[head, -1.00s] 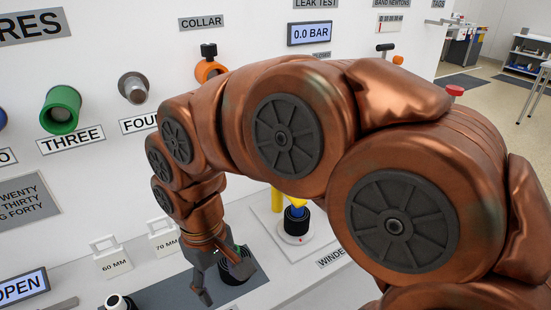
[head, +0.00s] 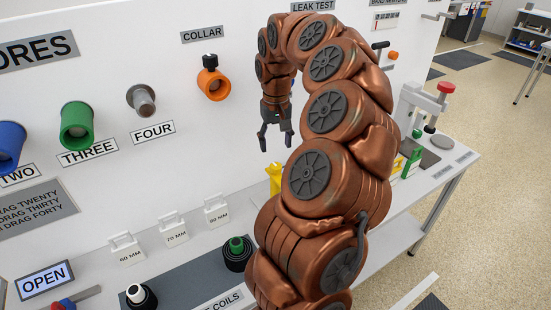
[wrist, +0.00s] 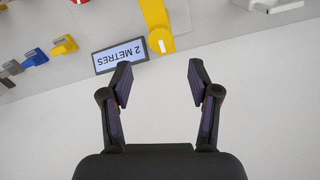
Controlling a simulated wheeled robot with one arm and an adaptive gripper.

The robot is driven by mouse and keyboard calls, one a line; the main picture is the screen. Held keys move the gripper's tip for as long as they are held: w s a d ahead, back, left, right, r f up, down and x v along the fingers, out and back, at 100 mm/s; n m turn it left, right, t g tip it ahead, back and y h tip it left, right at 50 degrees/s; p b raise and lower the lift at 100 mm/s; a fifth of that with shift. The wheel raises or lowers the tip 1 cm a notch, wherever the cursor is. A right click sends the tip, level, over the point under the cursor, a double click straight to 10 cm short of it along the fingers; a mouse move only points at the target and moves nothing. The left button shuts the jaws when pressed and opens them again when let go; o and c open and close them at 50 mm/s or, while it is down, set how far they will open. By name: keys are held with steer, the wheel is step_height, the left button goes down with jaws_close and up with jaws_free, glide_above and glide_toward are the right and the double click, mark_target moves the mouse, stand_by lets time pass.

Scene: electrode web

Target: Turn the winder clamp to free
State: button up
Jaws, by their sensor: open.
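My gripper (head: 276,143) is open and empty, pointing down in front of the white wall panel, right of the orange collar. In the wrist view its spread fingers (wrist: 160,82) have only plain pale surface between them. A yellow part (head: 275,178) shows at the left edge of my arm in the head view. A yellow piece (wrist: 156,22) lies beyond the fingertips in the wrist view, beside a display (wrist: 133,54) reading 2 METRES upside down. I cannot make out the winder clamp for certain; my arm covers much of the bench near the yellow part.
An orange collar (head: 213,84) with a black knob sticks out of the wall. Green (head: 77,126) and blue (head: 9,146) tubes project further left. A black coil with a green core (head: 236,253) sits on the grey mat (head: 185,287). A press with a red knob (head: 446,88) stands at right.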

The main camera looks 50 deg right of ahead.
mark_target(275, 165)
steer(key=shift+f+p, duration=1)
steer(key=shift+f, duration=2.75)
jaws_close()
